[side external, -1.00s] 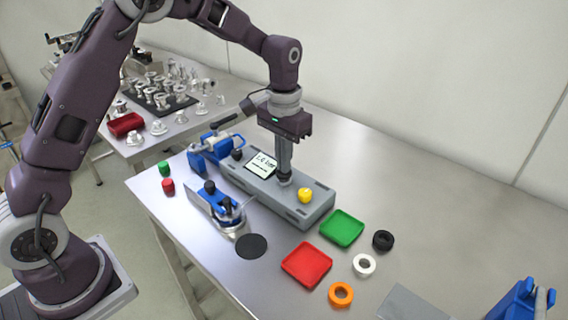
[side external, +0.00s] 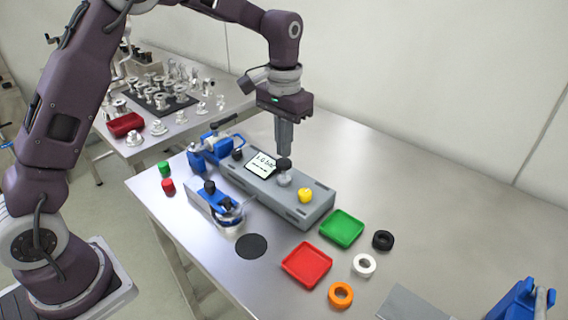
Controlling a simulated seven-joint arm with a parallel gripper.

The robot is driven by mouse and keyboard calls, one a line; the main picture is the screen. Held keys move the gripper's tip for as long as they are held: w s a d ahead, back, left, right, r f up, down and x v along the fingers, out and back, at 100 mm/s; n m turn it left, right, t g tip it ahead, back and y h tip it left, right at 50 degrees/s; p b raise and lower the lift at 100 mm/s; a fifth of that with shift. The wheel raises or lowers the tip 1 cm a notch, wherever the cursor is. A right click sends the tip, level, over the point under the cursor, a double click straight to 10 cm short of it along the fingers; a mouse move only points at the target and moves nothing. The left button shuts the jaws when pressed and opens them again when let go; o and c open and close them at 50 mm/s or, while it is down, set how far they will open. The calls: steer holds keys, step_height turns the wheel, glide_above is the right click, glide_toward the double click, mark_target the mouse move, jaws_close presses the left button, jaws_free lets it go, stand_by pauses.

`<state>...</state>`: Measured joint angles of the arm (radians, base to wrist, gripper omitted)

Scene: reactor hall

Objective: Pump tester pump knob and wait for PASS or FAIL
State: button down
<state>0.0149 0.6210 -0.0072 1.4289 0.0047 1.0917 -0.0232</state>
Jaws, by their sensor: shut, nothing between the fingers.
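The tester is a long grey box (side external: 306,214) on the steel table. Its small white display (side external: 262,164) shows dark text that is too small to read surely. The pump knob (side external: 284,164) is a black cap on a pale post, standing to the right of the display. A yellow knob (side external: 305,195) sits on the tester's right end. My gripper (side external: 284,153) points straight down right above the pump knob. It is shut and empty, with its fingertips at or just above the black cap; I cannot tell whether they touch.
A blue clamp (side external: 211,148) stands at the tester's left end, and a blue-handled fixture (side external: 220,201) in front. A green tray (side external: 341,229), a red tray (side external: 307,264) and several rings lie to the right. The table behind the tester is clear.

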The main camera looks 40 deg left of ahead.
mark_target(284, 161)
steer(key=shift+f, duration=0.3)
steer(key=shift+f, duration=1.9)
steer(key=shift+r, duration=2.2)
steer(key=shift+f, duration=0.15)
steer(key=shift+f, duration=2.1)
steer(key=shift+r, duration=2.25)
